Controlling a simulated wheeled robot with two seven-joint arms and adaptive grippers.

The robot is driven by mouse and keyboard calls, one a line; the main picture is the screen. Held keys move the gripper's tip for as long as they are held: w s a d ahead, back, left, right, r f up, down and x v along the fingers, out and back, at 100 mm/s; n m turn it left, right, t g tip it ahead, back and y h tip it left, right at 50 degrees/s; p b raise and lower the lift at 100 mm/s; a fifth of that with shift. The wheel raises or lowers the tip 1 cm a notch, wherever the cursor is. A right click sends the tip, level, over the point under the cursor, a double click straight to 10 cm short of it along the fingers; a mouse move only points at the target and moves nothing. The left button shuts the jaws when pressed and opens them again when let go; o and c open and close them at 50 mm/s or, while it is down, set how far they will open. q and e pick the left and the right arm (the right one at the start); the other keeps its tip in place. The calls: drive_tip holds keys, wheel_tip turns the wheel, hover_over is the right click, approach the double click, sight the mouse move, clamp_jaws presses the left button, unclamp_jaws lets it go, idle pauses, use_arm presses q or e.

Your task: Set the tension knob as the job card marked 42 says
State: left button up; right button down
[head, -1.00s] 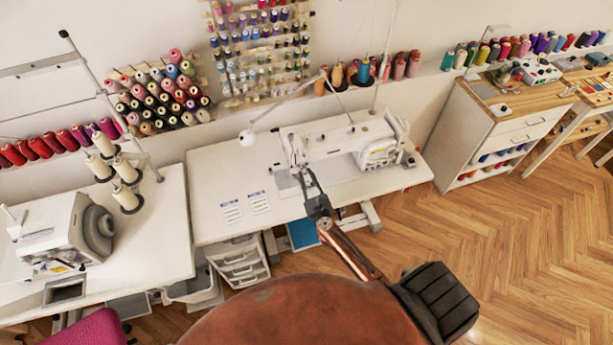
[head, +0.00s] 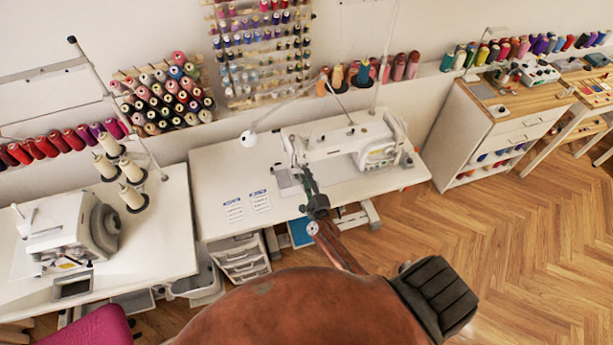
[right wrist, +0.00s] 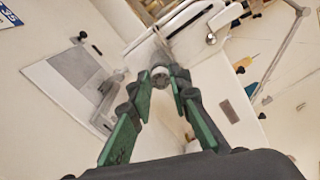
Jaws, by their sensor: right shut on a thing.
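A white sewing machine (head: 350,140) stands on a white table (head: 215,165) in the head view. Two paper cards with blue headings lie on the table, a left card (head: 233,210) and a right card (head: 259,200); their text is too small to read here. A card corner (right wrist: 8,20) shows in the right wrist view, apparently with "35" on it. My right gripper (head: 301,168) is at the left end of the machine. In the right wrist view its fingertips (right wrist: 163,82) are closed around a small round grey knob (right wrist: 160,74). Its setting cannot be read. My left gripper is out of view.
A thin lamp (head: 248,138) reaches over the machine's left end. An overlocker (head: 75,230) stands on the left table with thread cones (head: 132,172). White drawers (head: 243,258) sit under the table. Wooden floor (head: 500,230) is open at the right.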

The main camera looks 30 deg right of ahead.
drive_tip(key=shift+n+p, duration=0.3)
drive_tip(key=shift+n, duration=1.2)
drive_tip(key=shift+f, duration=0.1)
drive_tip(key=c, duration=1.8)
unclamp_jaws()
drive_tip(key=v, duration=1.2)
